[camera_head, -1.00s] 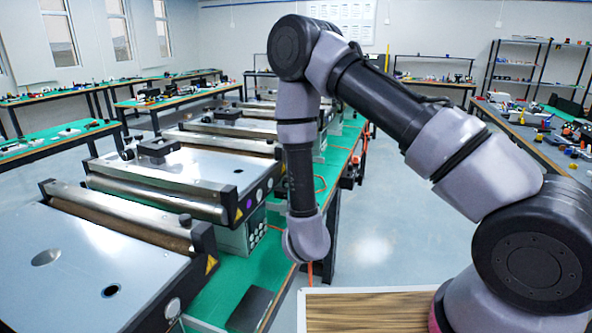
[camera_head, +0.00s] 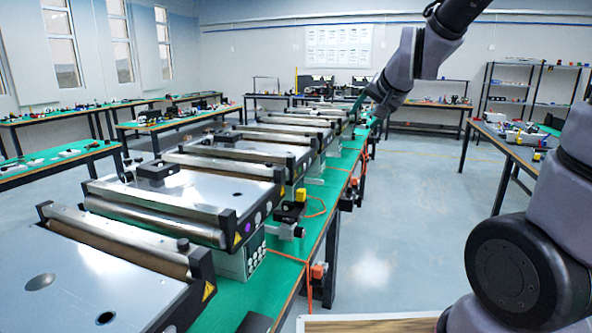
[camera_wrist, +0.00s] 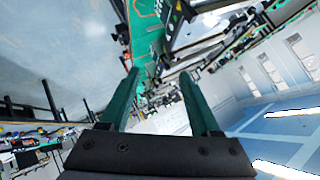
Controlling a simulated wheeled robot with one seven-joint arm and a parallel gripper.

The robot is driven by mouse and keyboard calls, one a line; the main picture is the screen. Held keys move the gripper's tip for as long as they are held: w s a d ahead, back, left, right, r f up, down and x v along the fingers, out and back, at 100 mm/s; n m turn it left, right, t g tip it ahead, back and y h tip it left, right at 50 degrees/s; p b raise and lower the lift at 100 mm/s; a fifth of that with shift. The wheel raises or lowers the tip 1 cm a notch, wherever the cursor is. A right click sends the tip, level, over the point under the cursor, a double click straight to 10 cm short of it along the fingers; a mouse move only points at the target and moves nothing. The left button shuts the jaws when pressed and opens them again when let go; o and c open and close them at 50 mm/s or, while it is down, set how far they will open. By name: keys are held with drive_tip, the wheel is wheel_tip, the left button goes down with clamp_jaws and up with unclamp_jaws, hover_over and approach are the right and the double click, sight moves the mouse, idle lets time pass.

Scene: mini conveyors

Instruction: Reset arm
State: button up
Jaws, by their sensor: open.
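My arm is raised at the right of the head view, and its forearm reaches across the top. My gripper (camera_head: 357,106) is small and far off there, above the far end of the conveyor table. In the wrist view my gripper (camera_wrist: 160,76) shows two green fingers spread apart with nothing between them. The wrist view is strongly tilted, with the conveyor table (camera_wrist: 146,32) at the top and windows at the right.
A row of mini conveyors (camera_head: 190,190) stands on a long green table (camera_head: 318,222) at the left. A wood-topped surface (camera_head: 375,325) lies at the bottom. A side table (camera_head: 510,150) and shelves (camera_head: 535,72) stand at the right. The floor (camera_head: 410,220) between is clear.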

drive_tip(key=s+d+r+g, duration=0.1)
drive_tip(key=s+d+r, duration=0.1)
drive_tip(key=s, duration=0.7)
drive_tip(key=s+d+r+n+g, duration=0.1)
drive_tip(key=s+d, duration=0.4)
drive_tip(key=s, duration=0.5)
drive_tip(key=shift+s+d+r+g+h, duration=0.2)
drive_tip(key=shift+r+g+h, duration=0.1)
drive_tip(key=shift+r+g, duration=0.25)
